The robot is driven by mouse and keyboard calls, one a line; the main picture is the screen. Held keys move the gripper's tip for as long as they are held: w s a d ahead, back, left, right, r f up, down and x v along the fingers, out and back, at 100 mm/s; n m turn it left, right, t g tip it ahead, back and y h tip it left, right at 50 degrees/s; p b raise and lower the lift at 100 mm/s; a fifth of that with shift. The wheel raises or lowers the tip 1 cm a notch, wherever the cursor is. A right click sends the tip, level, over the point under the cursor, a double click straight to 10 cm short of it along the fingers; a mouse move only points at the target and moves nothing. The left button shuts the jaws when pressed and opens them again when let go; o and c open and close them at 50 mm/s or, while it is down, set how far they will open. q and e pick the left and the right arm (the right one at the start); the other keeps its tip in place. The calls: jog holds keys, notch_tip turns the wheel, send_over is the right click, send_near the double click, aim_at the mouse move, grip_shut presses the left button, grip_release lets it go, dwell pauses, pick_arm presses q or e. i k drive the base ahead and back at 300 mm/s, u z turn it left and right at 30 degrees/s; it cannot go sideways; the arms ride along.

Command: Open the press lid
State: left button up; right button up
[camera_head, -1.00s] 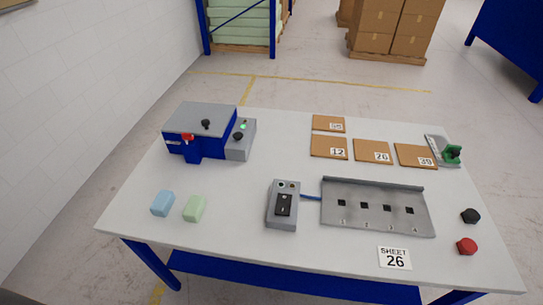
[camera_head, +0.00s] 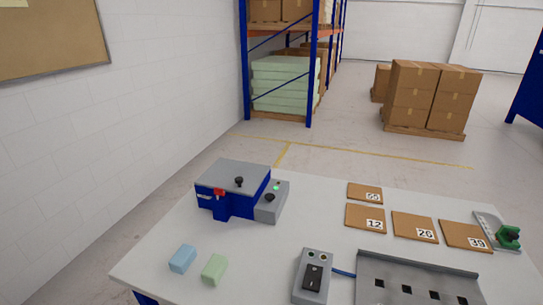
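The press (camera_head: 230,199) stands at the back left of the table. It has a blue body, a red latch (camera_head: 219,191) on its front and a grey control box (camera_head: 272,203) with a green light and a black knob on its right side. Neither of my grippers shows in the view.
The tabletop around the foam blocks is clear.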

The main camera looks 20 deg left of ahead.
aim_at(233, 173)
jog(key=k, duration=1.2)
jog(key=z, duration=0.7)
jog(key=i, duration=1.2)
jog(key=u, duration=0.7)
